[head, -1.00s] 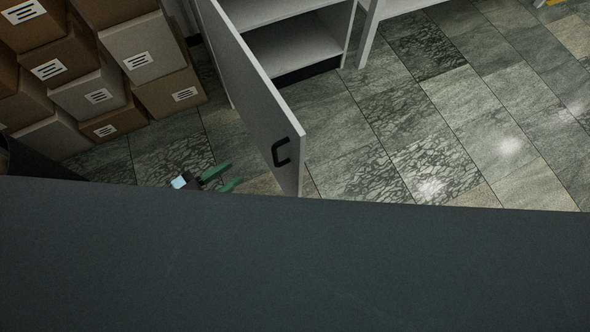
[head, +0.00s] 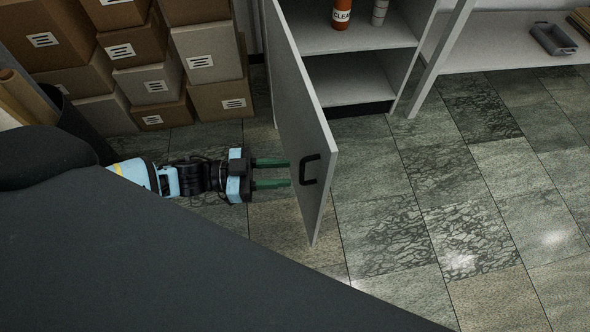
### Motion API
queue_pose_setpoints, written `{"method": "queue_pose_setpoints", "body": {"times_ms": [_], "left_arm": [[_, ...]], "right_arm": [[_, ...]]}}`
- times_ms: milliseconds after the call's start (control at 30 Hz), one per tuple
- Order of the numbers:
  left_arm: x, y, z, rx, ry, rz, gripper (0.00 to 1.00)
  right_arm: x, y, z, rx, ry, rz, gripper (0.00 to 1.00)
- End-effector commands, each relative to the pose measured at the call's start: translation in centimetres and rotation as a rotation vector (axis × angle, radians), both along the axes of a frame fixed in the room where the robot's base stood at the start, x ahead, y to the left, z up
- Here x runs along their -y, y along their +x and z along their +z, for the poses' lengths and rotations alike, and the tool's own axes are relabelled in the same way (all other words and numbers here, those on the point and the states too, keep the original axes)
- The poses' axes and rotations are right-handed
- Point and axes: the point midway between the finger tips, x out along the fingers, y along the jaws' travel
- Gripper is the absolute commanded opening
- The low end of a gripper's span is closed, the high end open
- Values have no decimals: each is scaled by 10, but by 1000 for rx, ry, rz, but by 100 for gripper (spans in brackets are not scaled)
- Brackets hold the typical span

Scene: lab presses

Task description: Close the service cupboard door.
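The service cupboard door (head: 300,130) is a white panel standing wide open, jutting out from the cupboard toward me. My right gripper is not in view.
Stacked cardboard boxes (head: 150,75) stand at the upper left, behind my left arm. The tiled floor (head: 440,190) right of the door is clear.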

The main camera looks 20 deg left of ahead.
Motion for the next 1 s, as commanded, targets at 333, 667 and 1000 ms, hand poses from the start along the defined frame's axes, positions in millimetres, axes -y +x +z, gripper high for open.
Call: {"method": "queue_pose_setpoints", "body": {"times_ms": [333, 667, 1000], "left_arm": [[32, 17, 0, 1, 0, 1, 33], [33, 18, 0, 0, 1, 1, 29], [33, 17, 0, 0, 1, 1, 0]], "right_arm": [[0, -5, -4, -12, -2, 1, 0], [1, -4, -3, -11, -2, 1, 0], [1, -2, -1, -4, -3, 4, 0]]}}
